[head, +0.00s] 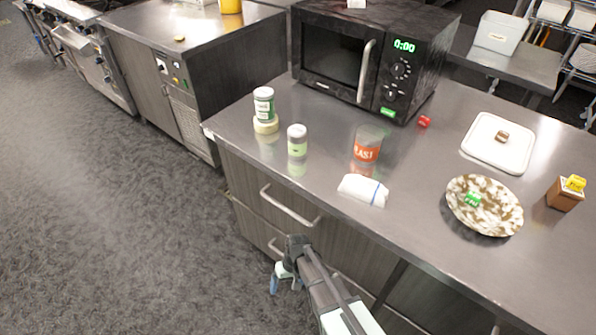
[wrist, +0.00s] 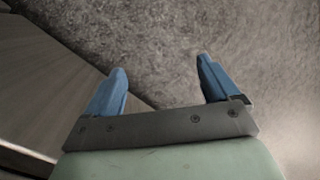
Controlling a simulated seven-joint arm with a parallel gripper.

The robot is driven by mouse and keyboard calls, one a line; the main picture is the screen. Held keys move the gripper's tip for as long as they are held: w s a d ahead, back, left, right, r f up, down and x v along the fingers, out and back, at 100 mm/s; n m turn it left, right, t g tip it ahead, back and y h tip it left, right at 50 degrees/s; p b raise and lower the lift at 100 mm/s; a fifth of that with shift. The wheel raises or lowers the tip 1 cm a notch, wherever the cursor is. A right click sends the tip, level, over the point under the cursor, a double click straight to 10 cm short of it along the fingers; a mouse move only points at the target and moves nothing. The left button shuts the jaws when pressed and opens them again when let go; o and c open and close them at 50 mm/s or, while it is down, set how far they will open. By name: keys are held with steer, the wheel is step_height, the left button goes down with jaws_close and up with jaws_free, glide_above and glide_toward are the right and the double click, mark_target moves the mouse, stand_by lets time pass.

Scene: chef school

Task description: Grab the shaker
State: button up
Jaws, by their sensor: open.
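A small shaker (head: 297,141) with a pale grey lid and a greenish label stands upright near the left front part of the steel counter (head: 327,123). Left of it and a little behind, a taller jar (head: 264,105) with a green label stands on a pale yellow round thing (head: 266,126); it could also be a shaker. My gripper (head: 286,283) hangs low in front of the counter's drawers, below the counter top and apart from both jars. In the wrist view its two blue fingers (wrist: 160,85) are spread with nothing between them, over the carpet.
A black microwave (head: 350,58) stands behind the jars. A clear glass with a red label (head: 367,150) and a white cloth-like item (head: 364,190) lie to the right. A speckled plate (head: 463,211) and white tray (head: 484,158) sit farther right. Drawer handles (head: 285,207) stick out near my gripper.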

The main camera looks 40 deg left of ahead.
steer(key=s+a+r+y, duration=0.1)
steer(key=s+a+r, duration=0.1)
steer(key=a+r, duration=0.35)
steer(key=s+a+r+y, duration=0.1)
steer(key=s+a+r, duration=0.2)
steer(key=a, duration=0.5)
steer(key=s+a+r+n+g+y, duration=0.1)
steer(key=a+r+g+y, duration=0.1)
steer(key=a+r, duration=0.85)
step_height(320, 180, up, 38)
steer(key=t, duration=0.8)
glide_above(301, 134)
steer(key=s+d, duration=0.2)
steer(key=d, duration=0.1)
steer(key=x, duration=0.8)
steer(key=shift+w, duration=0.15)
steer(key=shift+a+x, duration=0.1)
steer(key=shift+x, duration=1.2)
steer(key=shift+a+x, duration=0.15)
steer(key=shift+x, duration=1.1)
steer(key=shift+r, duration=0.1)
steer(key=c, duration=1.2)
